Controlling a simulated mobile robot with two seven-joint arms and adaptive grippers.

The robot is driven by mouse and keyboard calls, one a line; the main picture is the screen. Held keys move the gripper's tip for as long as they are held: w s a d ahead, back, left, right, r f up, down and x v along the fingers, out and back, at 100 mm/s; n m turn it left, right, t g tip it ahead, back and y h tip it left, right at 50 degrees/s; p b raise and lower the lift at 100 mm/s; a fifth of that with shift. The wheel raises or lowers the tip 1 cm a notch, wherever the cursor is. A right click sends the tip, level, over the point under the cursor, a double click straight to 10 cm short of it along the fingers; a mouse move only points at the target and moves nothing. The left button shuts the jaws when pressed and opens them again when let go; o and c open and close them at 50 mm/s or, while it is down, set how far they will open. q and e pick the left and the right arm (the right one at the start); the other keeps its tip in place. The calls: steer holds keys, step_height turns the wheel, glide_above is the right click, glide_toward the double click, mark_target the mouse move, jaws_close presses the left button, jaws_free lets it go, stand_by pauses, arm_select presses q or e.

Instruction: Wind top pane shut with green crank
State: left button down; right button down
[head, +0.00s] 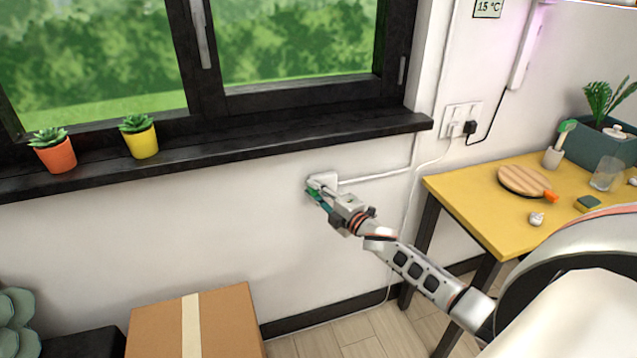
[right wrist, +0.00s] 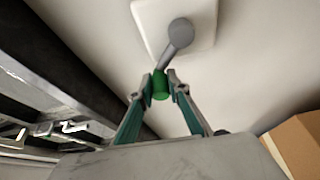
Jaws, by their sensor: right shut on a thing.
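The green crank's grip (right wrist: 161,84) sits between the fingertips of my right gripper (right wrist: 160,87) in the right wrist view. Its grey arm (right wrist: 177,42) runs from the grip to a hub on a white wall plate (right wrist: 204,14). In the head view my right gripper (head: 318,192) is at the white plate (head: 323,179) on the wall below the sill, and mostly hides the crank. The gripper is shut on the green grip. The window (head: 290,40) shows at the top of the head view; its upper part is cut off. My left gripper is not in view.
A dark sill (head: 290,140) juts out above the crank, with an orange pot (head: 57,156) and a yellow pot (head: 143,143) on it. A cardboard box (head: 228,325) stands below. A yellow table (head: 470,205) with small items is at right.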

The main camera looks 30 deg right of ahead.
steer(key=shift+a+f+n+g+p, duration=0.3)
steer(key=shift+f+n+p, duration=0.1)
steer(key=shift+n, duration=0.25)
steer(key=shift+a+f+n+g+p, duration=0.2)
steer(key=shift+f+n+g+p, duration=0.15)
steer(key=shift+n, duration=0.3)
steer(key=shift+a+f+n, duration=0.1)
steer(key=shift+n, duration=0.2)
steer(key=c, duration=1.9)
jaws_free()
steer(key=shift+w, duration=0.1)
steer(key=s+d+r, duration=0.1)
steer(key=s, duration=1.1)
steer(key=shift+d, duration=0.4)
